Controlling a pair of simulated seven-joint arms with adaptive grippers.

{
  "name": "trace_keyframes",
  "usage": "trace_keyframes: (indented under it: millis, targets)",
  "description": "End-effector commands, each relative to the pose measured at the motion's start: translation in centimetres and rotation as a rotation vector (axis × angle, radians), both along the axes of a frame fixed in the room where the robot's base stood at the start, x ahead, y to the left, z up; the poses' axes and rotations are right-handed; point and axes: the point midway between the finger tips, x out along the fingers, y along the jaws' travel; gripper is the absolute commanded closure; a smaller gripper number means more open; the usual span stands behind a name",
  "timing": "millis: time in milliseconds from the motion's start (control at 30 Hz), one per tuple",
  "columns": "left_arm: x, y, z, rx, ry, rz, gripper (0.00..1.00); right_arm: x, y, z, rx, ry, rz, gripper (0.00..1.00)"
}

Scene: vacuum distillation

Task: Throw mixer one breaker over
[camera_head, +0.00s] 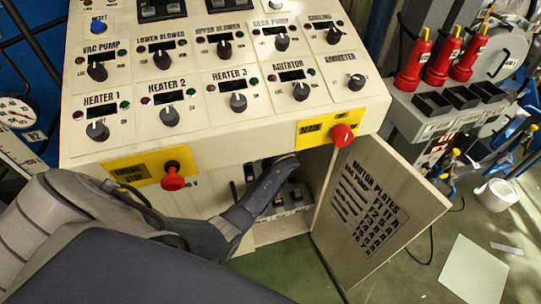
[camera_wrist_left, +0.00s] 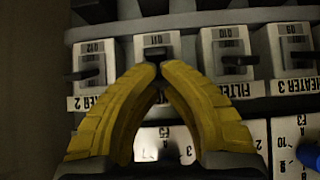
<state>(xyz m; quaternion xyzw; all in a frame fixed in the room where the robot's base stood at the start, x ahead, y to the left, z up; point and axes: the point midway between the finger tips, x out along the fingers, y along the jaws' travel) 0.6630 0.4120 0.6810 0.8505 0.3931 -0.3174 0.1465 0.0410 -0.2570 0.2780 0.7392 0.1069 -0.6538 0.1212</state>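In the left wrist view, a row of breakers sits on a grey rail. The breaker marked 011 (camera_wrist_left: 156,42) has a white face and a dark lever; its name label is hidden behind my fingers, so I cannot read whether it is mixer one. My left gripper (camera_wrist_left: 158,68) has yellow fingers whose tips meet just below that lever, touching or very close to it. I see nothing clearly held between them. In the head view my left arm reaches into the open cabinet (camera_head: 290,222) below the control panel; its fingers are hidden there. My right gripper is not in view.
Breakers 012 (camera_wrist_left: 90,60), 010 (camera_wrist_left: 226,48) and 009 (camera_wrist_left: 292,42) flank it closely. The cabinet door (camera_head: 376,212) hangs open to the right. Red knobs (camera_head: 172,182) and (camera_head: 341,135) stick out from the panel (camera_head: 215,95) above the opening.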

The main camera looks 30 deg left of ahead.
Motion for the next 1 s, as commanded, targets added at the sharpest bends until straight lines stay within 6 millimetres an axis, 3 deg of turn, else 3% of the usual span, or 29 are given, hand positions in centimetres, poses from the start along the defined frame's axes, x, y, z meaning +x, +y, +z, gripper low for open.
trace_keyframes:
  millis: [333,1000]
  targets:
    - [-0.3,-0.4,-2.0,-0.003,0.000,0.001,1.00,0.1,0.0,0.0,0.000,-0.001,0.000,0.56]
    - [-0.3,-0.4,-1.6,-0.001,-0.002,0.001,1.00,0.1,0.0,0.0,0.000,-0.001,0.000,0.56]
